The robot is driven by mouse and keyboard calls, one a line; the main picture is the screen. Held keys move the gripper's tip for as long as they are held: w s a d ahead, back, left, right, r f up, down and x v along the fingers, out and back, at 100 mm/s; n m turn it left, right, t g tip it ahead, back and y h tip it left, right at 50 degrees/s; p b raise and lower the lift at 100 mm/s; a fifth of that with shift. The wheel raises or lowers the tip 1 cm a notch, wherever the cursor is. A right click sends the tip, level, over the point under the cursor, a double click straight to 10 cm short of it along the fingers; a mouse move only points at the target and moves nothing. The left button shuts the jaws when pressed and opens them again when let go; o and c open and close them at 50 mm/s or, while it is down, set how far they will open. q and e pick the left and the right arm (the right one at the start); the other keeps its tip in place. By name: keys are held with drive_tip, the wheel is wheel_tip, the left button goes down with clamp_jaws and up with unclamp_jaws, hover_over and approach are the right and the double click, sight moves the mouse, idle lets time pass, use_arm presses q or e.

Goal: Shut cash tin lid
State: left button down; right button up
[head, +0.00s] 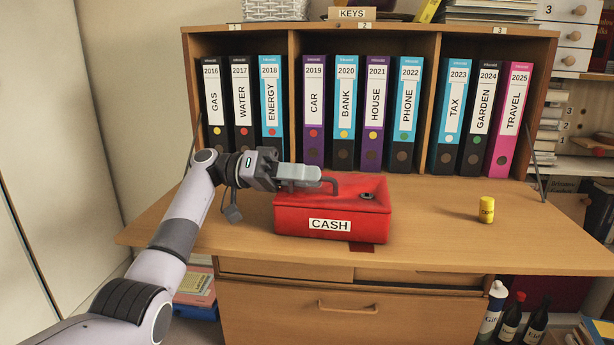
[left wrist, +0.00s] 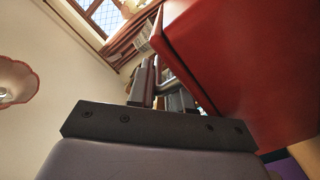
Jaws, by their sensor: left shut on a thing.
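The red cash tin (head: 290,224) with its CASH label stands on the fold-down desk top. In the left wrist view my gripper's fingers (left wrist: 160,90) are beside the tin's red surface (left wrist: 240,60); the grasp itself is mostly hidden. My right gripper is not in view.
A yellow tub (head: 487,210) stands on the desk top (head: 430,225) at the right. A row of ring binders (head: 345,115) fills the shelf behind the tin. Bottles (head: 510,318) stand below at the right. The desk top between tin and tub is clear.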

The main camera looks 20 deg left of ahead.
use_arm(q)
drive_tip(key=shift+a+f, duration=0.1)
drive_tip(key=shift+f, duration=0.15)
drive_tip(key=c, duration=1.2)
unclamp_jaws()
drive_tip(key=a, duration=0.3)
drive_tip(key=s+a, duration=0.1)
drive_tip(key=a, duration=0.2)
drive_tip(key=shift+s+a+p, duration=0.1)
drive_tip(key=shift+a+p, duration=0.1)
drive_tip(key=shift+p, duration=0.15)
drive_tip(key=shift+s+a+r, duration=0.1)
drive_tip(key=shift+a, duration=0.3)
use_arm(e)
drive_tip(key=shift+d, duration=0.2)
use_arm(q)
drive_tip(key=shift+d+r, duration=0.1)
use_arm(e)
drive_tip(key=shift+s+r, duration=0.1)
use_arm(q)
drive_tip(key=shift+s, duration=0.1)
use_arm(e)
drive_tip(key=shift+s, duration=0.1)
